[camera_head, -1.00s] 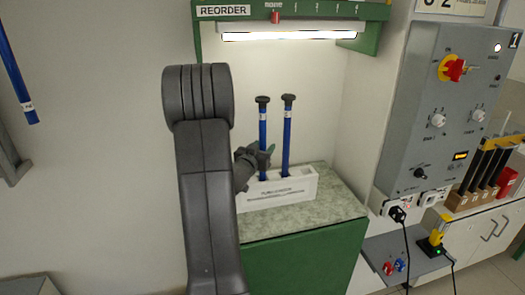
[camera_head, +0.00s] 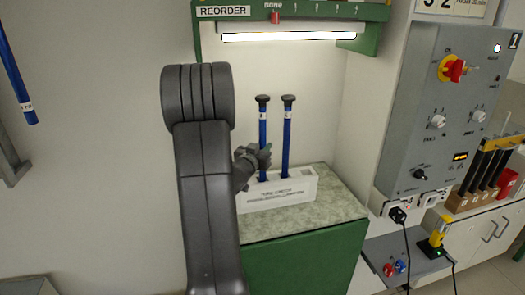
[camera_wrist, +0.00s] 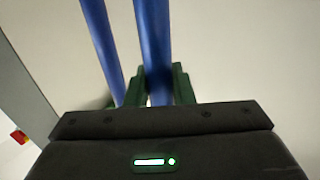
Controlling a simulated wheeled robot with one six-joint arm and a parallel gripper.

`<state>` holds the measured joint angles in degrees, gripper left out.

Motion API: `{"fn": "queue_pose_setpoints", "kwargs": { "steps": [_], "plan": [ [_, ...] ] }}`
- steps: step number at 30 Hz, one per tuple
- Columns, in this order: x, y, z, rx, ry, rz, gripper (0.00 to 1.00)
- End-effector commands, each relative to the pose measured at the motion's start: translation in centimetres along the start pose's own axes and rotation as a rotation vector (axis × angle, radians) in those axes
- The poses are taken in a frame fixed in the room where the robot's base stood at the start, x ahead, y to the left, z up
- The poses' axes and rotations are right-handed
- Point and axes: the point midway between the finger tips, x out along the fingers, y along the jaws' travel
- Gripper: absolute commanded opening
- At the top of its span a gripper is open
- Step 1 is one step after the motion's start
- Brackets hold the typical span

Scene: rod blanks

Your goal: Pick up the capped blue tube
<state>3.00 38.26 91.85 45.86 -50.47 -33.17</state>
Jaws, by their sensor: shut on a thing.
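Two blue tubes with dark caps stand upright in a white holder (camera_head: 305,188) on the counter: the left tube (camera_head: 262,127) and the right tube (camera_head: 287,135). My gripper (camera_head: 264,157) comes in from the left at the left tube, a little above the holder. In the wrist view, the green fingers of my gripper (camera_wrist: 160,88) are shut on the nearer tube (camera_wrist: 153,40), which matches the left one. The other tube (camera_wrist: 103,45) stands apart behind it on the left. The lower end of the held tube is inside the holder and hidden.
A green shelf with a lamp (camera_head: 290,36) hangs above the tubes. A grey control box (camera_head: 445,110) is on the wall at right. The speckled counter top (camera_head: 300,221) is bare in front of the holder. Another blue tube (camera_head: 18,80) shows at far left.

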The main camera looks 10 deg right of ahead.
Motion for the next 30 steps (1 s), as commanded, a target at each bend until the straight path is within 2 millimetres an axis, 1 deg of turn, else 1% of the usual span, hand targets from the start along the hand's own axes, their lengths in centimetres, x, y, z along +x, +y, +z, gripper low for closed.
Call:
{"fn": "queue_pose_setpoints", "kwargs": {
  "steps": [1, 5, 11, 18, 19, 20, 21, 26, 30],
  "plan": [
    [-0.1, 0.1, -0.2, 0.002, 0.002, 0.000, 0.00],
    [-0.1, 0.1, -2.4, 0.004, 0.003, 0.001, 0.00],
    [-0.1, 0.1, -6.1, 0.004, 0.004, 0.000, 0.00],
    [-0.1, 0.1, -11.1, 0.005, 0.004, 0.000, 0.00],
    [-0.1, 0.1, -11.5, 0.003, 0.003, -0.001, 0.00],
    [-0.7, 0.5, -10.9, 0.001, 0.000, 0.000, 0.00],
    [-1.2, 1.0, -10.7, -0.001, -0.001, -0.001, 0.00],
    [-3.3, 2.6, -10.8, 0.001, 0.000, 0.000, 0.00],
    [-5.3, 4.3, -10.8, 0.001, 0.001, 0.000, 0.00]
  ]
}}
